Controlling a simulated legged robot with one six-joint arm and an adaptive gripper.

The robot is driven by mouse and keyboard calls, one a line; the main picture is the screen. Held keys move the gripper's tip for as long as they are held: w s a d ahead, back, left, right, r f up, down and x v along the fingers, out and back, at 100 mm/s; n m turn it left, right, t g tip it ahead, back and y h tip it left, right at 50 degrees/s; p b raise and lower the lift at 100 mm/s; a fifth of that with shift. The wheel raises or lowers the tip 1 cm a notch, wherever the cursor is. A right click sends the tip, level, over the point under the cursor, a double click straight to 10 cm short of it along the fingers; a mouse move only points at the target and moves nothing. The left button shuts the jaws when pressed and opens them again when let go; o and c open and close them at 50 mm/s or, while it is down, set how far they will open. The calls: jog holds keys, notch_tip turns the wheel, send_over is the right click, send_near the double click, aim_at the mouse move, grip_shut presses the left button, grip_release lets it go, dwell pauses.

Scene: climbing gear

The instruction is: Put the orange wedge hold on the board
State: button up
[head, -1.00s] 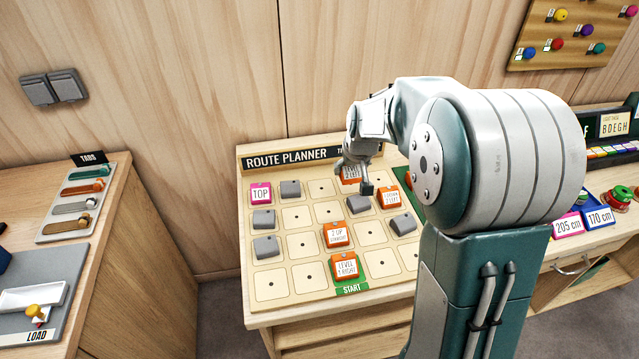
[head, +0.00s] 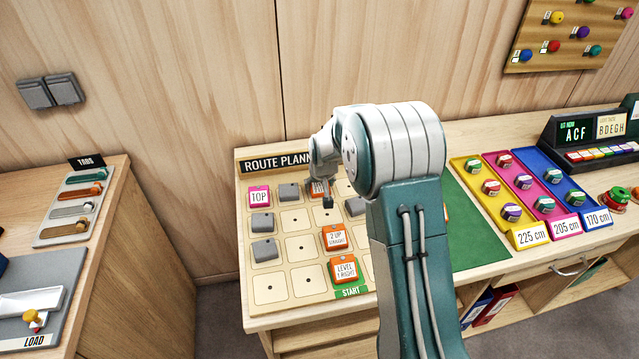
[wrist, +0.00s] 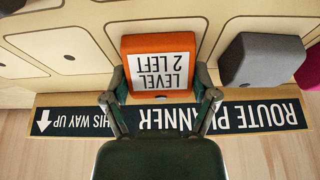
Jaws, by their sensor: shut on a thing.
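My gripper (head: 328,203) is shut on an orange wedge hold (head: 315,187) labelled LEVEL 2 LEFT. In the wrist view the hold (wrist: 158,66) sits between the two fingers (wrist: 161,97). It is at the third place of the top row of the route planner board (head: 270,288), beside a grey hold (head: 289,191). I cannot tell whether it is fully seated or slightly above the board. Two more orange holds, 2 UP (head: 335,237) and LEVEL 1 RIGHT (head: 343,270), are on the board below. My arm hides the board's right part.
A pink TOP hold (head: 259,196) and grey holds (head: 264,249) occupy other places. Coloured trays (head: 530,237) stand right of a green mat (head: 480,240). A separate bench with a tabs rack (head: 78,206) is at left.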

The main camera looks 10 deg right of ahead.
jog(key=o, duration=1)
jog(key=s+f+v, duration=0.1)
jog(key=s+v, duration=0.1)
jog(key=v, duration=0.9)
jog(key=s+f+v, duration=0.1)
jog(key=s+v, duration=0.1)
jog(key=v, duration=0.9)
jog(key=s+r, duration=0.2)
jog(key=s, duration=1.1)
jog(key=s+r+t, duration=0.1)
jog(key=s+r, duration=0.1)
jog(key=s, duration=1)
jog(key=shift+s+r, duration=0.15)
jog(key=shift+s, duration=0.2)
